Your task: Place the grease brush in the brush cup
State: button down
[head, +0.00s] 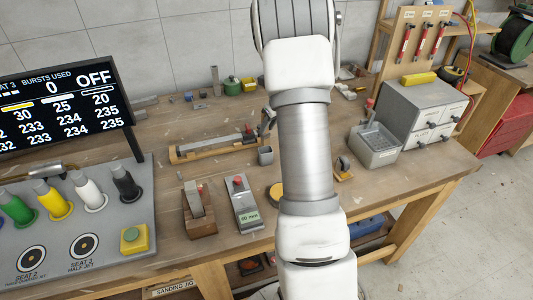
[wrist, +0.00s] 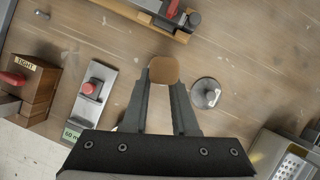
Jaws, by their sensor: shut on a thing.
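In the wrist view, my gripper (wrist: 163,80) is shut on a tan, blocky thing with rounded corners, seen end-on between the fingertips. I take it to be the grease brush (wrist: 163,69); the rest of it is hidden below that end. In the head view my arm hides the gripper and the brush. A small grey cup (head: 265,156), likely the brush cup, stands on the bench just left of my arm, in front of the wooden jig.
A wooden jig (head: 215,149) lies behind the cup. A gauge with a red knob (head: 241,203) and a wooden block (head: 200,222) stand in front, left. A grey bin (head: 375,148) stands farther right.

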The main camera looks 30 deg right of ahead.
notch_tip(320, 180, down, 8)
jog(key=shift+b, duration=0.4)
jog(key=shift+f, duration=0.1)
jog(key=c, duration=0.7)
grip_release()
